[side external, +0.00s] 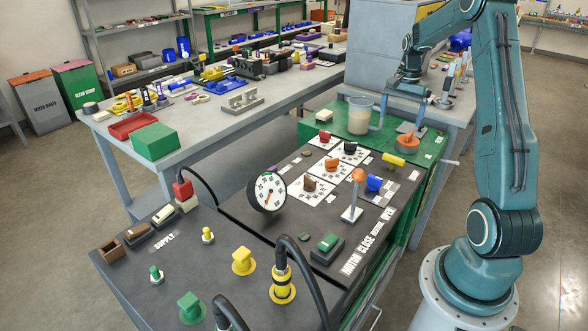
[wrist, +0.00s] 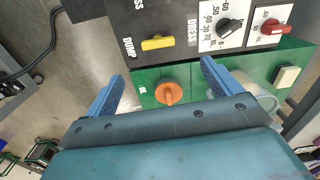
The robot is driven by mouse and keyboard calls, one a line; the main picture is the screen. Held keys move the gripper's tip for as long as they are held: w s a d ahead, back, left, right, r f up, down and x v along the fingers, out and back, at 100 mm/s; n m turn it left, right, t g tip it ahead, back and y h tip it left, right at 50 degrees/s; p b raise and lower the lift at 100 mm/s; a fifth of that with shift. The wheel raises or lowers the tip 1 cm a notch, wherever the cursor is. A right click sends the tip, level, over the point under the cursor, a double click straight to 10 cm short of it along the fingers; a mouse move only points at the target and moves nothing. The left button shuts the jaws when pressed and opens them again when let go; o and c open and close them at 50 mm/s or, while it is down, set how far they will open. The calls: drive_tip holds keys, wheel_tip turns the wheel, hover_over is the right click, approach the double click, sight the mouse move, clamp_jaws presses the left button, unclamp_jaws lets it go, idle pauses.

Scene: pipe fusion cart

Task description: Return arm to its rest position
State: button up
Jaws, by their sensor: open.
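My gripper (wrist: 162,72) is open in the wrist view, its two blue fingers spread wide with nothing between them touching. An orange knob (wrist: 168,93) on the green panel (wrist: 190,72) shows in the gap between the fingers, below them. In the side view my gripper (side external: 400,115) hangs over the far green end of the cart, above the orange knob (side external: 408,140). It appears clear of the knob, though the exact height is hard to tell. My arm reaches up from its base at the right and bends down over the cart.
A cup (side external: 360,117) stands on the green panel close to my gripper. The dark console (side external: 215,250) carries a round gauge (side external: 268,192), an orange-topped lever (side external: 357,176), several knobs and black hoses. A workbench (side external: 200,130) with a green box (side external: 154,141) stands behind. A grey cabinet (side external: 375,50) is behind the gripper.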

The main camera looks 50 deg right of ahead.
drive_tip(key=a+r+n+t, duration=0.1)
drive_tip(key=a+r+n, duration=0.2)
drive_tip(key=a+r, duration=0.35)
drive_tip(key=w+a+r+n+h, duration=0.1)
drive_tip(key=a+r+n, duration=0.15)
drive_tip(key=a, duration=0.65)
drive_tip(key=a+r+n+t, duration=0.1)
drive_tip(key=a+r+n, duration=0.2)
drive_tip(key=a+r, duration=0.35)
drive_tip(key=s+a+f+n+t, duration=0.1)
drive_tip(key=s+a+n, duration=0.3)
drive_tip(key=s+a, duration=0.3)
drive_tip(key=s+a+n+t+y, duration=0.1)
drive_tip(key=s+a+n, duration=0.4)
drive_tip(key=a, duration=0.6)
drive_tip(key=shift+s+a+f+t, duration=0.35)
drive_tip(key=shift+s+t, duration=0.35)
drive_tip(key=shift+s, duration=0.35)
